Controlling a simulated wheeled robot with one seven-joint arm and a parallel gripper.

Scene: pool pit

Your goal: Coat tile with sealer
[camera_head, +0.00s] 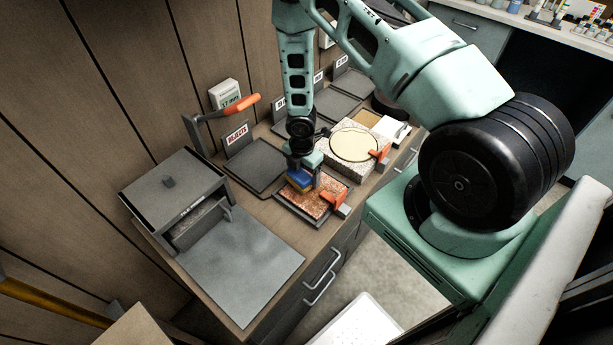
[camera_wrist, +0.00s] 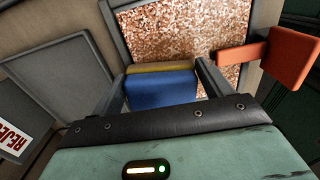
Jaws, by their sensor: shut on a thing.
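The tile (camera_head: 299,193) is a reddish-brown speckled slab lying in a dark frame on the counter. It also shows in the wrist view (camera_wrist: 190,32). My gripper (camera_head: 302,176) is shut on a blue block with a yellow layer (camera_wrist: 162,88), an applicator sponge by its look. In the head view this sponge (camera_head: 299,182) is at the tile's upper part; I cannot tell whether it touches. An orange clamp (camera_head: 335,199) sits at the tile's right edge and also shows in the wrist view (camera_wrist: 276,58). A round pale yellow dish (camera_head: 354,145) rests on a speckled block behind the tile.
A dark tray with a reject sign (camera_head: 237,135) lies left of the tile. A grey lidded box (camera_head: 172,182) and a bare grey plate (camera_head: 241,262) are at the front left. An orange-handled lever (camera_head: 241,105) stands near the wall. More dark trays (camera_head: 335,103) are at the back.

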